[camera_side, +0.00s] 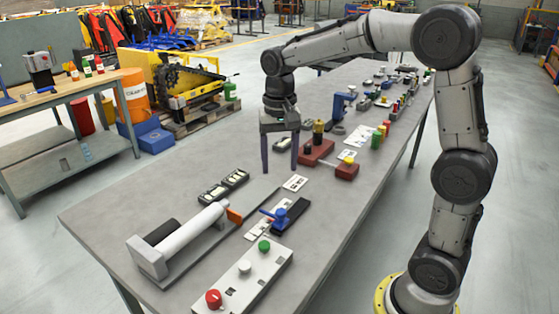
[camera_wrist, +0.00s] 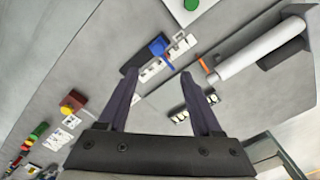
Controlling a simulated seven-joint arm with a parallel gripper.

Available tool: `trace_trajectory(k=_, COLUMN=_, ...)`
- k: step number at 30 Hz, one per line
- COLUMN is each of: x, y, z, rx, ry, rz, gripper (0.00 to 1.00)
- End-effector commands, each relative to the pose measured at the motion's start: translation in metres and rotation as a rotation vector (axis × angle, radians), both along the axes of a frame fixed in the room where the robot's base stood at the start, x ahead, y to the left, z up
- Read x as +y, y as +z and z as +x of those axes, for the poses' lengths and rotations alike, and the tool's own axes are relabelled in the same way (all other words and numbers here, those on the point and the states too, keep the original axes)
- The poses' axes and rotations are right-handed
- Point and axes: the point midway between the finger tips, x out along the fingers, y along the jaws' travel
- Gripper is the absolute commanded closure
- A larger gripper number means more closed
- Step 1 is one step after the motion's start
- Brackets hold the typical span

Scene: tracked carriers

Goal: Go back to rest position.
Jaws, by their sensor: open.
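My gripper (camera_side: 280,153) hangs from the arm over the middle of the grey workbench (camera_side: 110,215), fingers pointing down. Its two dark fingers are apart with nothing between them. In the side view the red-brown blocks with knobs (camera_side: 316,152) are just to the right of the fingers. Whether the fingertips touch the bench is hard to tell, but they look close above it.
Nearer on the bench are a white cylinder on a grey stand (camera_side: 190,236), a panel with red and green buttons (camera_side: 240,282), a blue-handled valve (camera_side: 277,214) and black carriers (camera_side: 224,187). Several small items line the far end (camera_side: 380,98). Bare bench lies left of my gripper.

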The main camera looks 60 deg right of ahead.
Motion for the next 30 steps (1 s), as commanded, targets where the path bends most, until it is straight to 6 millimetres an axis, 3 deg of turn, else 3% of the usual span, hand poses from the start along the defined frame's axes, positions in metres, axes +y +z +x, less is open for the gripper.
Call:
trace_trajectory(k=6, x=0.001, y=0.002, z=0.0, rx=-0.007, ry=0.003, rz=-0.001, gripper=0.34)
trace_trajectory(k=11, x=0.008, y=0.032, z=-0.012, rx=-0.086, ry=0.019, rz=-0.009, gripper=0.34)
trace_trajectory(k=15, x=0.02, y=0.061, z=-0.054, rx=-0.182, ry=0.067, rz=-0.019, gripper=0.34)
trace_trajectory(k=20, x=0.032, y=0.073, z=-0.109, rx=-0.298, ry=0.2, rz=-0.043, gripper=0.34)
trace_trajectory(k=24, x=0.038, y=0.065, z=-0.155, rx=-0.39, ry=0.353, rz=-0.079, gripper=0.34)
trace_trajectory(k=30, x=0.042, y=0.034, z=-0.199, rx=-0.467, ry=0.582, rz=-0.145, gripper=0.34)
